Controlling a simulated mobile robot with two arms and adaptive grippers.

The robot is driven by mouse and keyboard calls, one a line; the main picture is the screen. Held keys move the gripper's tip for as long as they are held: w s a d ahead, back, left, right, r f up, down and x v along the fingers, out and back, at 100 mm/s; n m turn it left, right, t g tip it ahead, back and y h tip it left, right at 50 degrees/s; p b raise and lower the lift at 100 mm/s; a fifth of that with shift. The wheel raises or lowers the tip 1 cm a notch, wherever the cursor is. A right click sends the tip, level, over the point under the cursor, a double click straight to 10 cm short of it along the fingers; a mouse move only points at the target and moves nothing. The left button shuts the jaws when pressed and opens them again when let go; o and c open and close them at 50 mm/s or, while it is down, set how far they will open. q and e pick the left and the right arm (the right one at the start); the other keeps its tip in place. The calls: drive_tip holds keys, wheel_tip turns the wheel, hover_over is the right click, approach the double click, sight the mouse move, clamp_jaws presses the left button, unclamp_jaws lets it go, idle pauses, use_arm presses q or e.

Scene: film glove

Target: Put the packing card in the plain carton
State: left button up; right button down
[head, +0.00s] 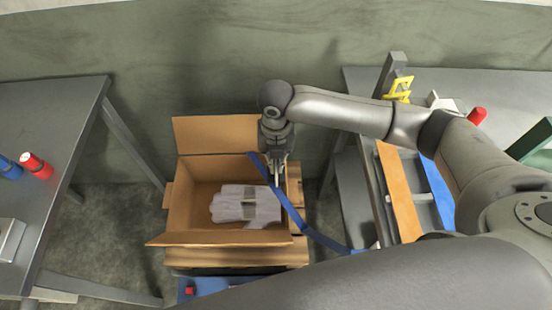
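The plain carton (207,237) is an open brown box with raised flaps, in the middle of the head view. A pale grey glove-shaped item (232,205) lies flat inside, with a slightly darker patch on it. My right gripper (278,182) points down at the carton's right side, above the glove's right end. Its fingers look close together, but a blue strip crosses them and I cannot tell whether they hold anything. I cannot pick out a packing card with certainty. My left gripper is not in view.
The carton stands on a wooden pallet (230,257). The blue strip (325,240) runs from the carton down to the right. A left table (60,125) holds red and blue cylinders. A right bench holds an orange panel (398,190), a blue panel and a yellow item (401,88).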

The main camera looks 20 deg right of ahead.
drive_tip(key=shift+r+p, duration=0.15)
drive_tip(key=shift+p, duration=0.35)
drive_tip(key=shift+f+b, duration=1.15)
drive_tip(key=shift+f, duration=1.5)
